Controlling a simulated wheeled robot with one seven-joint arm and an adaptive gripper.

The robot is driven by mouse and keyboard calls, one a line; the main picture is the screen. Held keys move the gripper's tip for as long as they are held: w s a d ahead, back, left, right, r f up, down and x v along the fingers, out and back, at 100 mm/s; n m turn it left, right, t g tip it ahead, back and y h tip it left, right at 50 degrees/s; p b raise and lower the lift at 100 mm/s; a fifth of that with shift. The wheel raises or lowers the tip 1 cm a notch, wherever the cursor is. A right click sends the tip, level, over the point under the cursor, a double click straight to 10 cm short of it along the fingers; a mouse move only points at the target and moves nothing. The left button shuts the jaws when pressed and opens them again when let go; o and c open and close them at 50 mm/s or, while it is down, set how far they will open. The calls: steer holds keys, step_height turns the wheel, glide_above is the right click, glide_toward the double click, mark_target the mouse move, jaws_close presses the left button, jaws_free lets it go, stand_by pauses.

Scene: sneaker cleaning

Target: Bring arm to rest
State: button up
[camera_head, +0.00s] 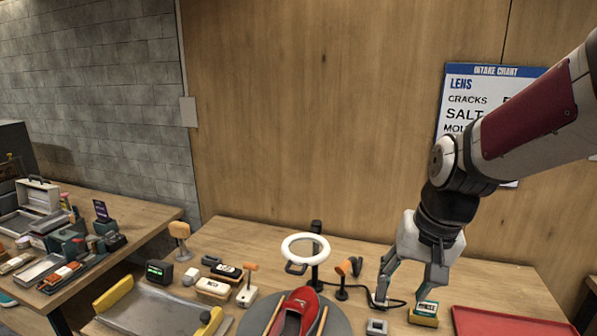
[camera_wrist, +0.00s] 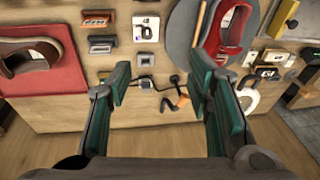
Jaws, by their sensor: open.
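My gripper (camera_head: 408,300) hangs from my arm over the right part of the wooden table in the head view. Its fingers are apart and nothing is between them. In the wrist view my gripper (camera_wrist: 163,85) also shows open, its two green-padded fingers spread. A small yellow and teal block (camera_head: 424,313) sits on the table just below the right finger; I cannot tell from the head view whether they touch. A red sneaker (camera_head: 296,314) rests on a round grey turntable (camera_head: 340,322) left of my gripper.
A red tray (camera_head: 500,322) lies right of my gripper. A white ring light (camera_head: 305,238), an orange-headed lamp (camera_head: 345,268) and a cable (camera_head: 385,303) stand or lie near the turntable. A grey metal tray (camera_head: 150,308) is at left. An intake chart (camera_head: 460,95) hangs behind my arm.

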steer(key=s+r+n+t, duration=0.1)
steer(key=s+r, duration=0.3)
steer(key=s, duration=0.3)
steer(key=s+d+r+n+t+h, duration=0.1)
steer(key=s+r, duration=0.3)
steer(key=s, duration=0.4)
steer(key=shift+r+n+t, duration=0.3)
steer(key=shift+n+t, duration=0.2)
steer(key=shift+t, duration=0.1)
steer(key=shift+s, duration=0.1)
